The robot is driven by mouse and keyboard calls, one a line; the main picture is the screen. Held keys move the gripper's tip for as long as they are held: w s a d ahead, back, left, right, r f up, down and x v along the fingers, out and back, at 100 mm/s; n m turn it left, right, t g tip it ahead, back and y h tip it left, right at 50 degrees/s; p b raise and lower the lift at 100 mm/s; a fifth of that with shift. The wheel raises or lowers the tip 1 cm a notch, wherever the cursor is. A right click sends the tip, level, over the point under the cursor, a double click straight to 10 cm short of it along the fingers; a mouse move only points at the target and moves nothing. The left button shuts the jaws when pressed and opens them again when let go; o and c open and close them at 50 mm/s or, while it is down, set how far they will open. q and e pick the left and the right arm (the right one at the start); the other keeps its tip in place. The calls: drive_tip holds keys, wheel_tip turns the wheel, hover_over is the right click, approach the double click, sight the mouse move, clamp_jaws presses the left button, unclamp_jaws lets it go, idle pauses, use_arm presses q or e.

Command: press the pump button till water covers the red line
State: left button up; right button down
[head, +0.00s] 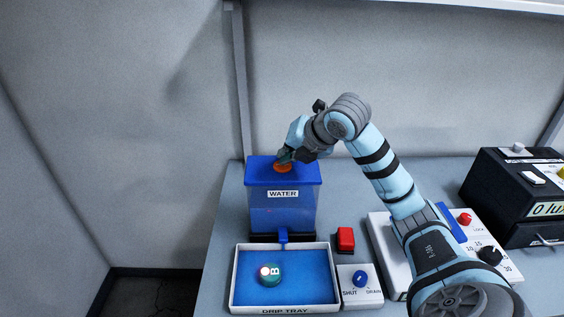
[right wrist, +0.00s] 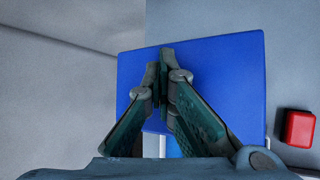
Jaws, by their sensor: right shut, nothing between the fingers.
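The water tank (head: 266,218) has a blue lid (head: 259,164), clear walls and a WATER label. Blue water shows in it to just below the label; I cannot make out a red line. An orange-red round button (head: 283,169) sits on the lid. My right gripper (head: 284,157) is shut and empty, pointing down with its tips at the button; I cannot tell whether they touch it. In the right wrist view the shut fingers (right wrist: 163,75) are over the blue lid (right wrist: 235,85) and the button is hidden. My left gripper is not in view.
A white-rimmed drip tray (head: 235,279) holds a green round piece marked B (head: 272,275) with a glowing spot. Beside it are a SHUT/DRAIN knob (head: 360,278) and a red block (head: 345,239). A control panel (head: 507,266) and black box (head: 490,190) stand at right.

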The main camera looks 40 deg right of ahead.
drive_tip(key=shift+r+p, duration=1)
drive_tip(key=shift+r, duration=0.1)
wheel_tip(320, 180, up, 5)
drive_tip(key=p, duration=0.4)
drive_tip(key=shift+p, duration=0.3)
drive_tip(key=shift+w, duration=0.1)
